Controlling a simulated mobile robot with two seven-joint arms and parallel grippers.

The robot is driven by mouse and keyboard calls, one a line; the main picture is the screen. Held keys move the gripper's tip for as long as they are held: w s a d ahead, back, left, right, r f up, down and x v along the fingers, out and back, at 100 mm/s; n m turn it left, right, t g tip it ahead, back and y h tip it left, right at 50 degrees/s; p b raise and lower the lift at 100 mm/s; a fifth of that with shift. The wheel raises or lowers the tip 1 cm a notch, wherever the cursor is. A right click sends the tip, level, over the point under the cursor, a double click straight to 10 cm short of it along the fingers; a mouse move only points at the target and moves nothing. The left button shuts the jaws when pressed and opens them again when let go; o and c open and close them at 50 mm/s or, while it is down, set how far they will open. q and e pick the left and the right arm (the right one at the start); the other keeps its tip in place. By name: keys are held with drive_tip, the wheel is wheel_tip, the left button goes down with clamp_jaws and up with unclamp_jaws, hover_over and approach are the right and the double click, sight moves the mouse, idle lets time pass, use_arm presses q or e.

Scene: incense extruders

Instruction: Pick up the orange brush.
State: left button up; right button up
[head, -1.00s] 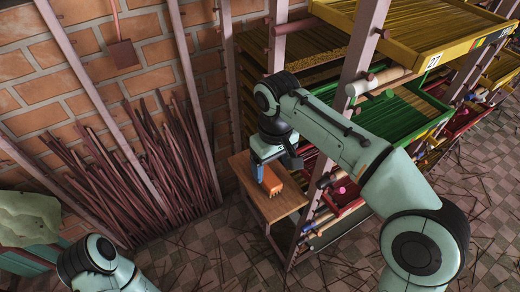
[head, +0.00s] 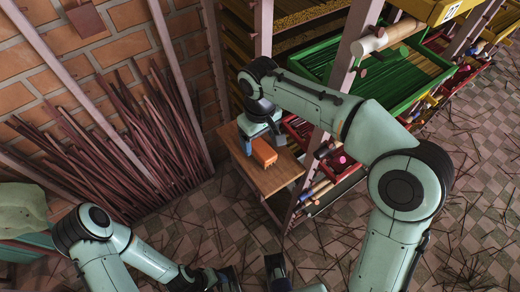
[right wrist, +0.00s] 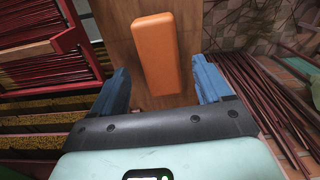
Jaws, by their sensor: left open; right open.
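The orange brush (head: 264,153) lies on a small wooden table (head: 282,176) beside the rack. In the right wrist view the brush (right wrist: 158,52) is a plain orange block on the wooden surface, with its near end between the blue fingers. My right gripper (head: 263,137) is open above the brush, and it also shows in the right wrist view (right wrist: 163,86) with a gap on both sides of the brush. I cannot tell its exact height above the table. My left gripper (head: 252,277) is open and empty at the bottom of the head view, away from the table.
A rack with a green tray (head: 395,107) of sticks and lower red trays stands right of the table. Bundled dark red sticks (head: 130,150) lean on the brick wall at left. A lumpy sack (head: 22,208) sits at lower left. Loose sticks litter the checkered floor.

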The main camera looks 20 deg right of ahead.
sight(260, 146)
wheel_tip(260, 146, down, 4)
drive_tip(key=shift+s+f+b, duration=0.1)
drive_tip(key=shift+s+b, duration=0.05)
drive_tip(key=shift+b, duration=0.2)
drive_tip(key=c, duration=1.1)
wheel_tip(260, 146, up, 10)
drive_tip(key=shift+r+p, duration=0.1)
drive_tip(key=shift+p, duration=1)
drive_tip(key=shift+o, duration=1.2)
drive_tip(key=shift+c, duration=0.4)
